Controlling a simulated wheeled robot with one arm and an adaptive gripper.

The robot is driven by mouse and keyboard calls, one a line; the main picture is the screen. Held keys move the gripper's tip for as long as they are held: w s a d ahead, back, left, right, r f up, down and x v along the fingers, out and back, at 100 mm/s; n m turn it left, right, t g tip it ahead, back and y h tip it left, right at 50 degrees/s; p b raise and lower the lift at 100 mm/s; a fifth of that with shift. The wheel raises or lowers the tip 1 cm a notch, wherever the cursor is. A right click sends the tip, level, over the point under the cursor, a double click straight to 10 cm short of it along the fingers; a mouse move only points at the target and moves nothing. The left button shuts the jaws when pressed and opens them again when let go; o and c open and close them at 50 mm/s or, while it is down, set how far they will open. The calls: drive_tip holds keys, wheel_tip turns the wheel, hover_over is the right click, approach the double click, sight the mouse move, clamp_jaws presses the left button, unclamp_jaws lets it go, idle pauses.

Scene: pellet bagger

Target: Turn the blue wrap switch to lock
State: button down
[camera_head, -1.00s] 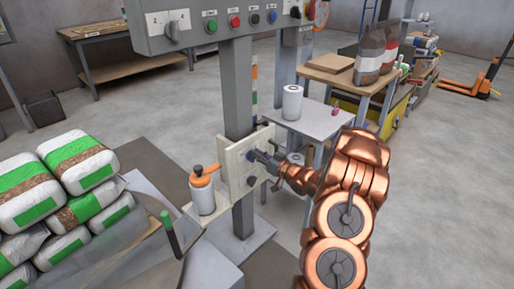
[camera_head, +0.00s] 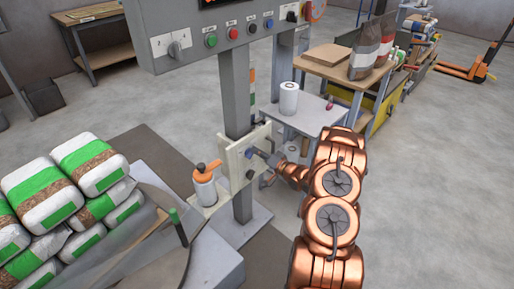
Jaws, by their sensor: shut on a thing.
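The blue wrap switch (camera_head: 250,153) is on a pale panel (camera_head: 234,152) fixed to the grey post. Only a small part of it shows beside my gripper. My gripper (camera_head: 261,157) reaches the panel from the right and is shut on the switch. The fingertips are small in the picture and partly hidden by my copper-coloured arm. Which way the switch points cannot be made out. A dark knob (camera_head: 249,174) sits just below it on the same panel.
A control box (camera_head: 215,45) with coloured buttons hangs above. Stacked bags (camera_head: 90,165) lie at left. A small table (camera_head: 313,122) with a white roll (camera_head: 289,99) stands behind my arm.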

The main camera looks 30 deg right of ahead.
drive_tip(key=shift+m+p, duration=0.35)
drive_tip(key=shift+m, duration=0.25)
drive_tip(key=shift+d+f, duration=0.1)
drive_tip(key=c, duration=1.2)
unclamp_jaws()
drive_tip(key=v, duration=1.2)
drive_tip(key=shift+w, duration=0.1)
